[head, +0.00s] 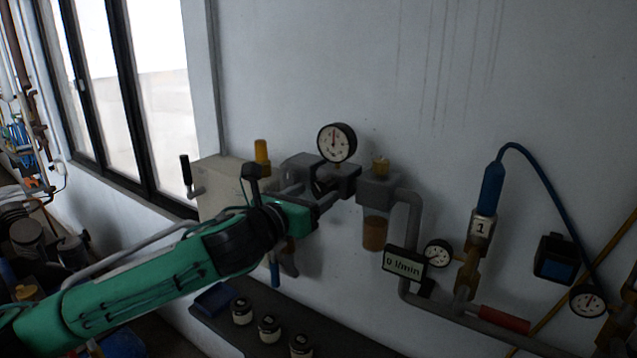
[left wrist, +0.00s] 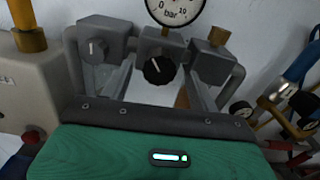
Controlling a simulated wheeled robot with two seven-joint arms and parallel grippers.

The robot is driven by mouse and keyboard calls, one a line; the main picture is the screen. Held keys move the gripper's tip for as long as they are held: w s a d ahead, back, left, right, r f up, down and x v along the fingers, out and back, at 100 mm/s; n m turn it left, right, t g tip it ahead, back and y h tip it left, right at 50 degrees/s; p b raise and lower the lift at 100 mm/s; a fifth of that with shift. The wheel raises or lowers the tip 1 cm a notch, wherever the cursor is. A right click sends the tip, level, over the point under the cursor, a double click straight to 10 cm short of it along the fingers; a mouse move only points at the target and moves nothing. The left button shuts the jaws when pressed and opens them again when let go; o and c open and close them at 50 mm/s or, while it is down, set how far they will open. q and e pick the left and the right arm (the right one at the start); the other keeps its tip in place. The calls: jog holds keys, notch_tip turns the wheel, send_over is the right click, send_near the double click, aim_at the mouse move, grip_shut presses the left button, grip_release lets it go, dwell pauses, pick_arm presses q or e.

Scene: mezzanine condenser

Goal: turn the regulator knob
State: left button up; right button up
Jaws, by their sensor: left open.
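The regulator knob is a round black knob with a pale mark; it shows in the left wrist view (left wrist: 158,70), below a bar gauge (left wrist: 175,8). In the head view it is mostly hidden by my left gripper (head: 326,196). The same gauge (head: 337,142) stands above the regulator body in the head view. My left gripper is open and empty, with its fingers reaching toward the regulator. In the left wrist view the knob appears between the two fingers; I cannot tell whether they touch anything. My right gripper is not in view.
A grey block with a second marked knob (left wrist: 97,48) sits left of the regulator. A filter bowl (head: 375,232) hangs right of it. Further right are a flow display (head: 404,264) and a blue-hosed fitting (head: 490,190). Jars (head: 269,328) stand on a low shelf below.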

aim_at(325, 189)
pick_arm(q)
jog(key=shift+p+x, duration=0.3)
jog(key=shift+x, duration=0.95)
jog(key=shift+c, duration=0.4)
jog(key=c, duration=0.9)
jog(key=shift+n, duration=0.3)
